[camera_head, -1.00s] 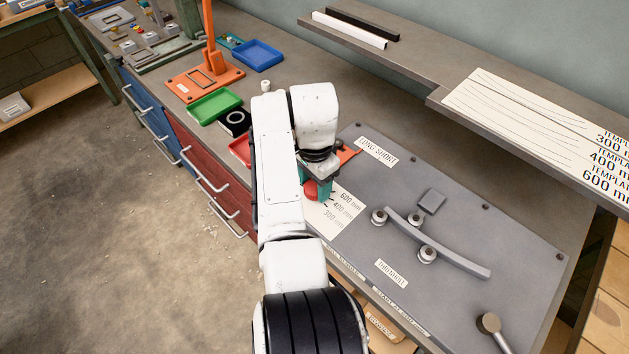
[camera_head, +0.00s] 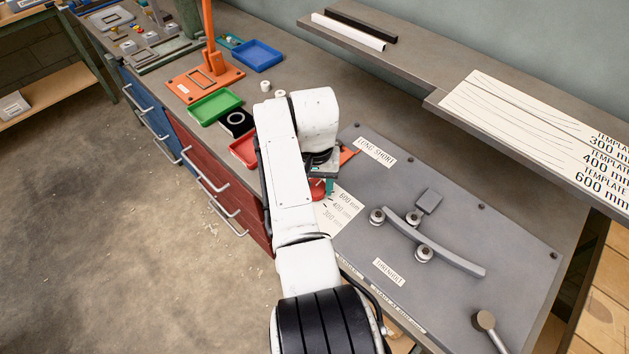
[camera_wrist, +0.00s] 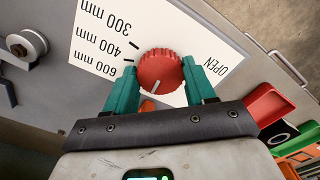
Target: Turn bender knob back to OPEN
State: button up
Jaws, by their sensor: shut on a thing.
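The red ribbed knob (camera_wrist: 161,70) sits on a white dial plate (camera_wrist: 95,48) on the grey bender. My gripper (camera_wrist: 160,73) is shut on the knob, one teal finger on each side. The knob's white pointer line faces the bottom of the wrist view, slightly left. The 300, 400 and 600 mm labels are on the left of the knob in that view and the OPEN label (camera_wrist: 214,66) is on the right. In the head view my arm partly covers the knob (camera_head: 318,193) and the dial plate (camera_head: 342,208), and OPEN is hidden.
The grey bender (camera_head: 466,228) carries rollers, a curved bar (camera_head: 440,245) and a lever (camera_head: 487,321) to the right. Red (camera_head: 243,150), green (camera_head: 215,107) and blue (camera_head: 257,56) trays lie beyond my arm. A shelf (camera_head: 405,66) overhangs the back.

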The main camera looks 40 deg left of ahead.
jog(key=n, duration=0.4)
jog(key=shift+w+n, duration=0.1)
jog(key=shift+n, duration=0.2)
jog(key=n, duration=0.5)
jog(key=shift+n, duration=0.3)
jog(key=n, duration=0.4)
jog(key=shift+w+b, duration=0.1)
jog(key=shift+b, duration=0.25)
jog(key=shift+n+b, duration=0.35)
jog(key=shift+n, duration=1.85)
jog(key=shift+r+n, duration=0.1)
jog(key=shift+n, duration=0.2)
jog(key=o, duration=1)
jog(key=shift+o, duration=0.2)
notch_tip(320, 180, up, 11)
jog(key=b, duration=0.1)
